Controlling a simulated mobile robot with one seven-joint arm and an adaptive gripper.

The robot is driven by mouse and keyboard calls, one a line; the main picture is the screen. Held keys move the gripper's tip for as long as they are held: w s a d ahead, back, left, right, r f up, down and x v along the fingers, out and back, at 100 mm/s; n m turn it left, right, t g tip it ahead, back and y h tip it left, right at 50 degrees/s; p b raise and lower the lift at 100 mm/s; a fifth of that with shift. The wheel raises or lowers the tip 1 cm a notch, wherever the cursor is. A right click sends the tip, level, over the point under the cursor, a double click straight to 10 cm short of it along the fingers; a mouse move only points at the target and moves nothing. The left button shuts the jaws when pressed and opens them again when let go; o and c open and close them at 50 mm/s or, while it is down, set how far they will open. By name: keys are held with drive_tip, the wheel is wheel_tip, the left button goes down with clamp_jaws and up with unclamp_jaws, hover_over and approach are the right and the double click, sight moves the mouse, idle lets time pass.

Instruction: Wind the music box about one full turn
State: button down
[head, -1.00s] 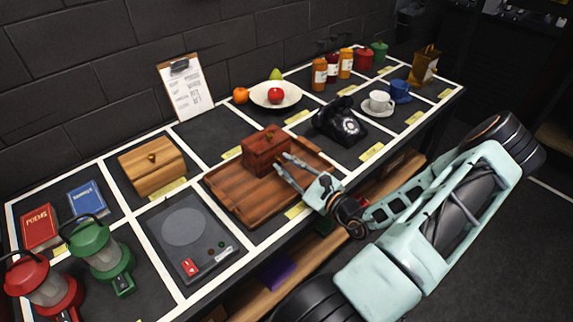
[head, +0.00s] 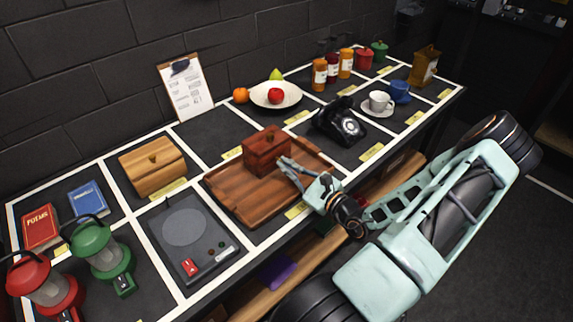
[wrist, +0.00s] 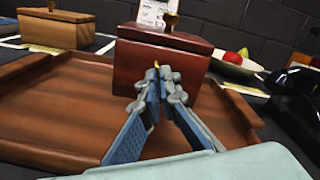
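The music box (head: 263,154) is a dark red-brown wooden box with a small knob on its lid. It sits on a wooden tray (head: 238,197) in the middle of the table, and it also shows in the wrist view (wrist: 135,65). My gripper (head: 284,163) is at the box's front face. In the wrist view my gripper's (wrist: 159,78) fingertips are drawn together around a small brass key (wrist: 156,66), mostly hidden by the fingers. Only a bit of brass shows between the tips, so the key's angle cannot be told.
A lighter wooden box (head: 152,168) stands left of the tray, and a flat grey scale-like device (head: 185,235) lies nearer. A black telephone (head: 340,122) stands to the right. A plate with a red fruit (head: 275,96) is behind. The tray's surface around the box is clear.

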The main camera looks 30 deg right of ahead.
drive_tip(key=m+p, duration=0.2)
drive_tip(key=m, duration=0.3)
drive_tip(key=shift+m+p, duration=0.3)
drive_tip(key=shift+p, duration=0.1)
drive_tip(key=m+p, duration=0.2)
drive_tip(key=m, duration=0.4)
drive_tip(key=m+p, duration=0.1)
drive_tip(key=m, duration=0.4)
drive_tip(key=shift+m, duration=0.4)
drive_tip(key=m+p, duration=0.1)
drive_tip(key=m, duration=0.4)
drive_tip(key=shift+m, duration=0.4)
drive_tip(key=c, duration=2.2)
unclamp_jaws()
drive_tip(key=shift+f, duration=0.1)
drive_tip(key=shift+f, duration=0.1)
